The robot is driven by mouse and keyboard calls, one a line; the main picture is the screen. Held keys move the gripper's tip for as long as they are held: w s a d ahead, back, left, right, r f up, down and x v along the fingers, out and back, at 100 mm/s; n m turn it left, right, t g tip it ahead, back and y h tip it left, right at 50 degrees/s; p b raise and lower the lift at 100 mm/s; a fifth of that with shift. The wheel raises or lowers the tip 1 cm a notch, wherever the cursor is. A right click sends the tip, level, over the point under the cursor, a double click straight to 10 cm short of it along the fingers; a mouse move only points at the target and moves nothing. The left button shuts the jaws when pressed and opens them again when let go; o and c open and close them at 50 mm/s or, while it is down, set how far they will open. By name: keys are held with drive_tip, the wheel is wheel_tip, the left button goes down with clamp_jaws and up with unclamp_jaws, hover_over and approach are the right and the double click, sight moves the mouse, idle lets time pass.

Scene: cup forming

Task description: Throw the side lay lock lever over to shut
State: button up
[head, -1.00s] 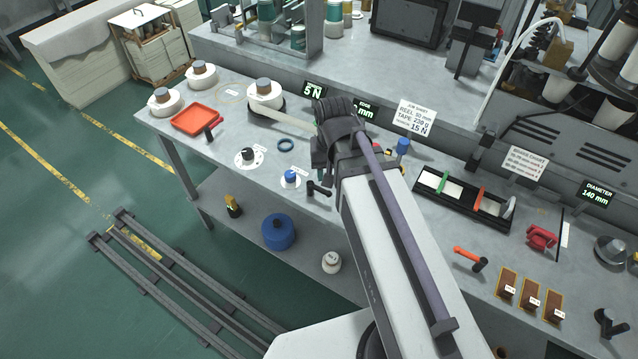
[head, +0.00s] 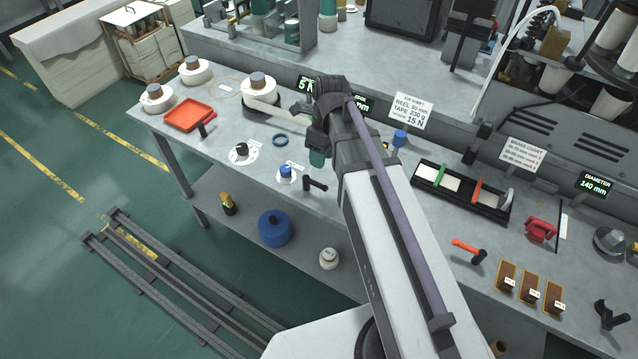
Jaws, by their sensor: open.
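Several levers are in view, and no label tells me which one is the side lay lock lever. A black lever (head: 316,184) stands at the bench's front edge, just right of a blue-topped knob (head: 286,173) on a white dial. An orange-handled lever (head: 468,250) lies farther right. A red lever with a black grip (head: 208,121) is beside the orange tray. The edge display (head: 361,105) is partly covered by my arm.
The orange tray (head: 191,114) and white reels are at the bench's left end. A tape reel (head: 259,90) stands behind a dark blue ring (head: 280,140). A black rack with green and orange dividers (head: 461,193) lies to the right. The job sheet (head: 410,110) stands behind my arm.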

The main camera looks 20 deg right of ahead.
sight(318, 183)
drive_tip(key=f+b, duration=0.4)
drive_tip(key=f, duration=0.1)
drive_tip(key=s+a+f+b, duration=0.1)
drive_tip(key=f+b, duration=0.2)
drive_tip(key=shift+a+f, duration=0.1)
drive_tip(key=shift+f, duration=0.1)
drive_tip(key=shift+r, duration=0.1)
drive_tip(key=shift+c, duration=0.2)
clamp_jaws()
